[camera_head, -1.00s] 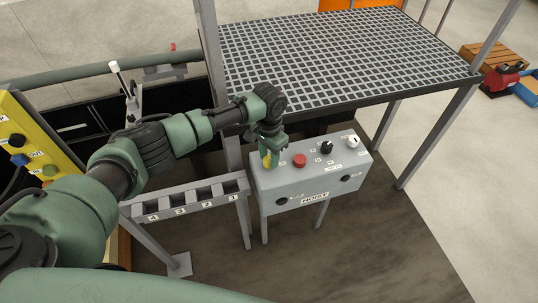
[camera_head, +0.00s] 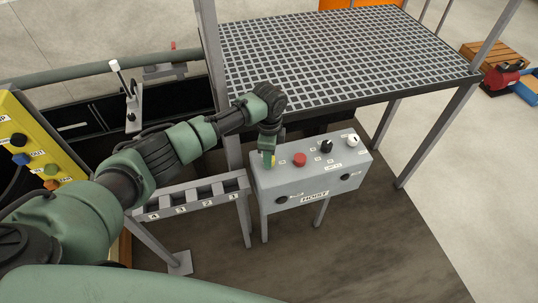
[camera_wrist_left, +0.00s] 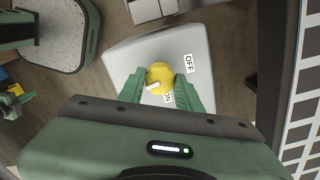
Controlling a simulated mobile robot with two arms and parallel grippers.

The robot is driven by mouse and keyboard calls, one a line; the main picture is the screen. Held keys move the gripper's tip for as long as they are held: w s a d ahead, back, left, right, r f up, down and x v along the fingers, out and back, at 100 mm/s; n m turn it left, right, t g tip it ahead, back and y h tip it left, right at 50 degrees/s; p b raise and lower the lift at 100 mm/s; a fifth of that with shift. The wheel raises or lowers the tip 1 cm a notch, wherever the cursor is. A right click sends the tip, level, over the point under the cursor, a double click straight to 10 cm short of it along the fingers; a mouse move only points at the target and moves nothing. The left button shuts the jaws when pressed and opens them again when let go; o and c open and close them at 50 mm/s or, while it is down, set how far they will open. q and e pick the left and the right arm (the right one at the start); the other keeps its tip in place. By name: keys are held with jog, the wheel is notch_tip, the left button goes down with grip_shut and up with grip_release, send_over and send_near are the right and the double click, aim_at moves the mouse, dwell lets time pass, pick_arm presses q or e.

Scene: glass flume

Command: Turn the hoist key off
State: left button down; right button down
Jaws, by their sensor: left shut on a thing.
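The grey hoist box (camera_head: 290,183) stands on legs in front of the grating, with a "HOIST" label on its front. The yellow hoist key (camera_wrist_left: 160,76) is a round knob on its top face, with a white mark on it. In the left wrist view an "ON" label (camera_wrist_left: 168,97) and an "OFF" label (camera_wrist_left: 189,63) lie beside the knob. My left gripper (camera_wrist_left: 160,84) is shut on the key, one green finger on each side. In the head view the left gripper (camera_head: 269,158) hides most of the key. My right gripper is out of view.
A red button (camera_head: 299,159), a black knob (camera_head: 326,146) and a white knob (camera_head: 353,140) sit on the same top face. The grating platform (camera_head: 340,60) lies just behind. A numbered slot rack (camera_head: 190,199) stands left of the box.

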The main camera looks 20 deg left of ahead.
pick_arm(q)
jog(key=shift+r+m, duration=0.1)
jog(key=shift+m, duration=0.7)
jog(key=shift+w, duration=0.1)
jog(key=c, duration=1)
grip_release()
jog(key=shift+o, duration=0.2)
notch_tip(320, 180, up, 8)
jog(key=shift+f+b, duration=0.1)
jog(key=shift+b, duration=0.75)
